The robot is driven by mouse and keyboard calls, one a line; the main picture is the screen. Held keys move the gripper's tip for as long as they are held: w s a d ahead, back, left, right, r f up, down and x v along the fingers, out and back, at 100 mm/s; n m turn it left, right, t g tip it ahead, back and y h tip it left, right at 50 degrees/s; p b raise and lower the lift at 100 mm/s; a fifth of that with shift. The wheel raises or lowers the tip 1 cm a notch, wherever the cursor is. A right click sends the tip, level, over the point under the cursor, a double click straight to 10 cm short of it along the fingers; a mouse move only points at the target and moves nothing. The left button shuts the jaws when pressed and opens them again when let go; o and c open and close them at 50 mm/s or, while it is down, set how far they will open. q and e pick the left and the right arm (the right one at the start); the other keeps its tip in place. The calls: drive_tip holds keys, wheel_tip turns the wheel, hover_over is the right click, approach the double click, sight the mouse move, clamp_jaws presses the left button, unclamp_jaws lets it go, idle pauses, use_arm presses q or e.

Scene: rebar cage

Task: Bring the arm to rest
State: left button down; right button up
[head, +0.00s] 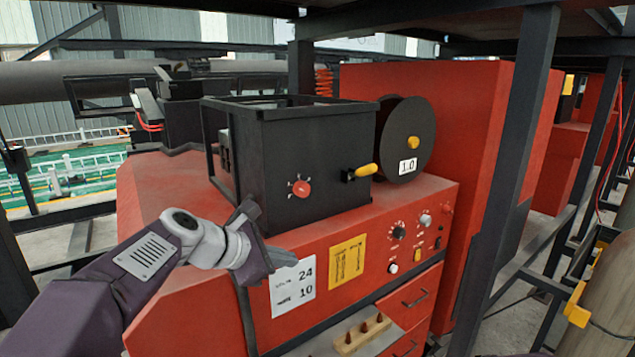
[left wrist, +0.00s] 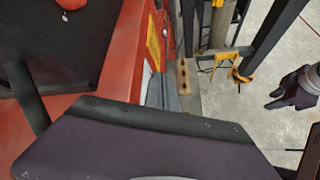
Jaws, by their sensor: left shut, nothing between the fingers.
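My left gripper (head: 262,238) is shut and empty in the head view. It is in front of the red welding machine (head: 160,200), close to its front top edge and beside the white card reading 24 and 10 (head: 293,287). I cannot tell whether it touches the machine. My left arm comes in from the lower left.
A black box (head: 310,150) with a red knob and a yellow-handled lever sits on the machine, beside a black reel marked 1.0 (head: 407,135). A wooden block with pegs (head: 362,335) lies below the card. A dark steel post (head: 510,170) stands at the right.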

use_arm(q)
drive_tip(key=s+a+f+m+g+y+b, duration=0.15)
drive_tip(key=s+f+b, duration=0.25)
drive_tip(key=f, duration=0.8)
drive_tip(key=s+a+f+m+g+y+b, duration=0.1)
drive_tip(key=s+f+m+g+b, duration=0.25)
drive_tip(key=f, duration=0.75)
drive_tip(key=s+a+f+m+y+b, duration=0.15)
drive_tip(key=s+f+b, duration=0.4)
drive_tip(key=f, duration=0.65)
drive_tip(key=s+a+f+m+g+y, duration=0.1)
drive_tip(key=s+a+f+m, duration=0.2)
drive_tip(key=m, duration=0.4)
drive_tip(key=s+a+f+m+y+b, duration=0.1)
drive_tip(key=s+a+f+m+y, duration=0.1)
drive_tip(key=s+f+m, duration=0.4)
drive_tip(key=shift+s+a+f+m+g+y, duration=0.2)
drive_tip(key=shift+a+f+m+g+y, duration=0.15)
drive_tip(key=shift+a+m, duration=0.5)
drive_tip(key=shift+s, duration=0.15)
